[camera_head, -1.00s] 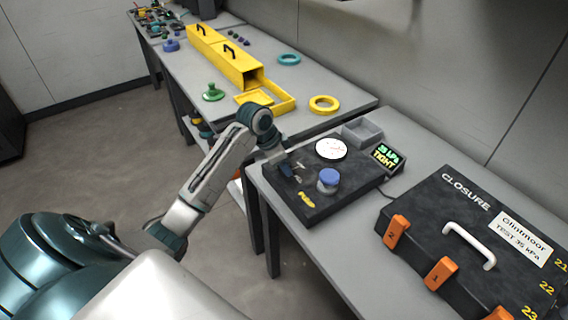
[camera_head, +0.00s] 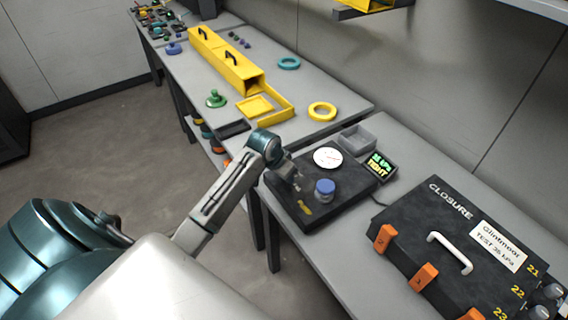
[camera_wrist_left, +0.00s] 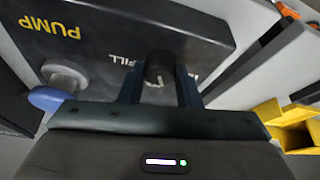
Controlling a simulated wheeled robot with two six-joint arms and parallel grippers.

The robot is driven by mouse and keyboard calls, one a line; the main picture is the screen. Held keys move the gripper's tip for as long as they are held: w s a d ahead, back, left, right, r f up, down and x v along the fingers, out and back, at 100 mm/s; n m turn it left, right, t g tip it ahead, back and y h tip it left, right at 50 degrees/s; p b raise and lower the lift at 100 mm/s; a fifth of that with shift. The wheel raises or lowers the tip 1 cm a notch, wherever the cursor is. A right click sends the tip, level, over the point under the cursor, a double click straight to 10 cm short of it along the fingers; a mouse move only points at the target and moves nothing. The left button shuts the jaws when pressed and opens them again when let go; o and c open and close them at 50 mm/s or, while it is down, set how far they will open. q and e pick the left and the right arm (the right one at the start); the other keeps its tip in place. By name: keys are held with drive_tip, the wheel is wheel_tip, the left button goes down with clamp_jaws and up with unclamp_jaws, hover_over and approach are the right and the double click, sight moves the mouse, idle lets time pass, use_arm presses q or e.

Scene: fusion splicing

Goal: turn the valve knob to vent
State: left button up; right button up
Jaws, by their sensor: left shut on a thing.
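The black valve knob (camera_wrist_left: 158,70) shows in the left wrist view, on a dark panel by the word FILL, with a pale mark on its face. My left gripper (camera_wrist_left: 160,88) is shut on it, one finger on each side. In the head view my left gripper (camera_head: 294,184) is at the left part of the black pump box (camera_head: 308,217) and hides the knob. A VENT label cannot be read. The box bears a blue-topped pump knob (camera_head: 325,186), a white dial gauge (camera_head: 327,158) and the word PUMP. My right gripper is not in view.
A small display (camera_head: 380,166) reads 35 kPa TIGHT. A grey tray (camera_head: 357,138) stands behind the box. A black CLOSURE case (camera_head: 450,215) with orange latches and a white handle lies to the right. A yellow ring (camera_head: 322,111) and yellow trough (camera_head: 224,60) are farther left.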

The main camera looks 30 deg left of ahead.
use_arm(q)
drive_tip(key=n+p, duration=0.1)
drive_tip(key=p, duration=0.1)
drive_tip(key=n+y+p, duration=0.1)
drive_tip(key=n+p, duration=0.1)
drive_tip(key=shift+d+r+n+p, duration=0.15)
drive_tip(key=shift+r+n+p, duration=0.15)
drive_tip(key=shift+r+p, duration=0.05)
drive_tip(key=shift+w+f+n+y+p, duration=0.1)
drive_tip(key=shift+f+n+y+p, duration=0.1)
drive_tip(key=shift+n+y+p, duration=0.95)
drive_tip(key=shift+n+h+p, duration=0.35)
drive_tip(key=shift+p, duration=0.05)
drive_tip(key=o, duration=1)
drive_tip(key=shift+f, duration=0.1)
drive_tip(key=b+v, duration=0.2)
drive_tip(key=v, duration=0.9)
drive_tip(key=shift+w, duration=0.1)
drive_tip(key=shift+f, duration=0.1)
